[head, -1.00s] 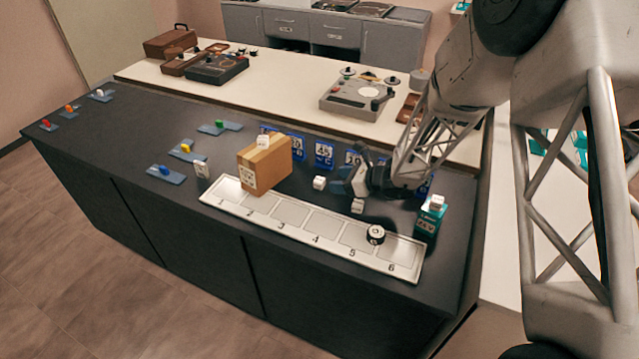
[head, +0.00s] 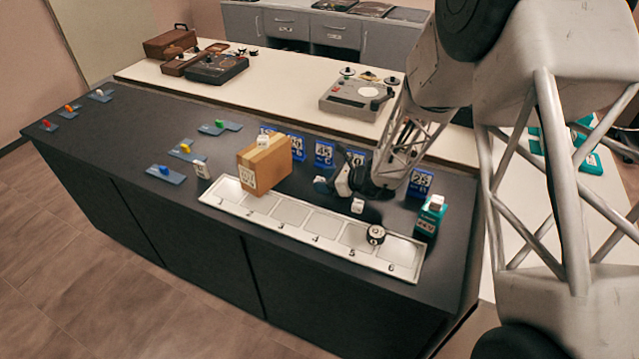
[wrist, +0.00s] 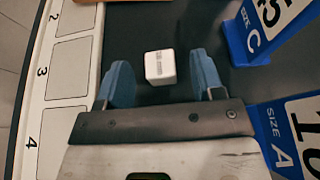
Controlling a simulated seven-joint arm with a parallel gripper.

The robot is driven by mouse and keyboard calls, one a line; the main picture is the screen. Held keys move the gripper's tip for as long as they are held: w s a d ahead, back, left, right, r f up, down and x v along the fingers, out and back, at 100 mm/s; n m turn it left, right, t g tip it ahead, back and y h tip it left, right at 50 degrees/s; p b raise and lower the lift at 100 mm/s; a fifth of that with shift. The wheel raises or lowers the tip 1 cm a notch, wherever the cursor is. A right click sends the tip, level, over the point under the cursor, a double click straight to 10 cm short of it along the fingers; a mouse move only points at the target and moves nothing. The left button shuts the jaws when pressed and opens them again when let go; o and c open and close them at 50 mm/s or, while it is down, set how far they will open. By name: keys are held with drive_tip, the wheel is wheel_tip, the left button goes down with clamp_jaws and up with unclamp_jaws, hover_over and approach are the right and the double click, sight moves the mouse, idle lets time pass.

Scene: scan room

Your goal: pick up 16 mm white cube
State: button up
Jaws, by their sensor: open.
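A small white cube (head: 320,180) lies on the dark counter behind the numbered tray. My gripper (head: 342,179) is low over the counter, just right of this cube. In the wrist view the white cube (wrist: 160,67) sits between the blue fingertips, with a gap on both sides. My gripper (wrist: 159,78) is open and empty there. The cube has a small printed mark, too small to read. Another white cube (head: 357,205) lies near the tray, in front of my gripper. I cannot tell their sizes.
A cardboard box (head: 266,165) stands left, with a white cube on top. Blue size signs (head: 325,153) stand behind. A teal box (head: 429,217) stands right.

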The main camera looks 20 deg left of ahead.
drive_tip(key=shift+a+f, duration=0.2)
drive_tip(key=shift+a, duration=0.4)
drive_tip(key=shift+c, duration=0.3)
drive_tip(key=c, duration=0.9)
